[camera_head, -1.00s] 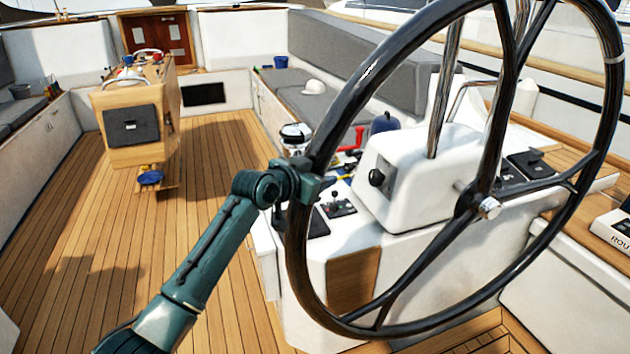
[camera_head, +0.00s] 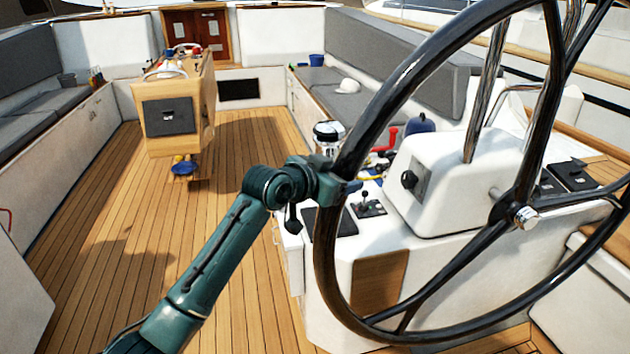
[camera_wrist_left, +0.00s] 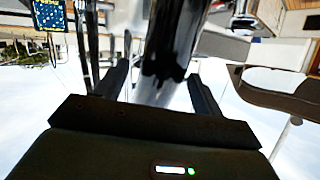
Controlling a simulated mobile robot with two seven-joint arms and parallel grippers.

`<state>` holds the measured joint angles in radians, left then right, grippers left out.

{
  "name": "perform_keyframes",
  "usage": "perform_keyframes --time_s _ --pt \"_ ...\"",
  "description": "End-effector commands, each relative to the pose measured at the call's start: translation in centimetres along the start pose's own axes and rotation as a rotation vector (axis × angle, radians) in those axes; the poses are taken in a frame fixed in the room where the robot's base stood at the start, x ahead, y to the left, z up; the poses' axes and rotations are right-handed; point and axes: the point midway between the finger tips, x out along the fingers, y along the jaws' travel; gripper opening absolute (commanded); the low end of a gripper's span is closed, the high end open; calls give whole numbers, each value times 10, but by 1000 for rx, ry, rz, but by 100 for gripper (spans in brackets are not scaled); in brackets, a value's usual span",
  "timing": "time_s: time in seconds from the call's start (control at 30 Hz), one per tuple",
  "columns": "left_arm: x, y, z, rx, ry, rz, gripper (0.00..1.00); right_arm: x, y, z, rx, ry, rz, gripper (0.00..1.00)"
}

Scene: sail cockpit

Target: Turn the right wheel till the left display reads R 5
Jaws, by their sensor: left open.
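The large black steering wheel (camera_head: 343,150) stands at the right of the head view, with its shiny hub (camera_head: 525,216) in front of a white pedestal (camera_head: 450,175). My left gripper (camera_head: 340,188) is at the wheel's left rim. In the left wrist view the dark rim (camera_wrist_left: 172,45) passes between my two open fingers (camera_wrist_left: 160,92), which stand apart from it on both sides. No display reading R 5 can be made out; a dark panel (camera_head: 327,224) on the pedestal shows no legible text. My right gripper is not in view.
A wooden table (camera_head: 178,110) stands at the back left on the teak deck (camera_head: 120,215). Grey-cushioned benches (camera_head: 370,60) line the sides. A winch (camera_head: 328,133) and a red handle (camera_head: 386,140) sit beside the pedestal. The deck to the left is open.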

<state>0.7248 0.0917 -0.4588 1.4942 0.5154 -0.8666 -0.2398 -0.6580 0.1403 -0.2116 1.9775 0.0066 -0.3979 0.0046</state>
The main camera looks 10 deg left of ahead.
Motion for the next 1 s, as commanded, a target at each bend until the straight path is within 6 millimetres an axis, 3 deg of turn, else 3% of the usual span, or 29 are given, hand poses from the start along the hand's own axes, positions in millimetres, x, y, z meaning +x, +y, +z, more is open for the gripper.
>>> perform_keyframes --time_s 0.2,0.43,0.9,1.0 --pt "-43 -1 2 2 1 -2 68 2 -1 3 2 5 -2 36" --pt "-75 0 1 1 -1 -1 68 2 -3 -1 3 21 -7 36" --pt "-84 0 1 -2 -2 1 68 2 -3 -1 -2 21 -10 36" --pt "-82 3 14 -19 -9 -3 68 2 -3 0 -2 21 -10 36"
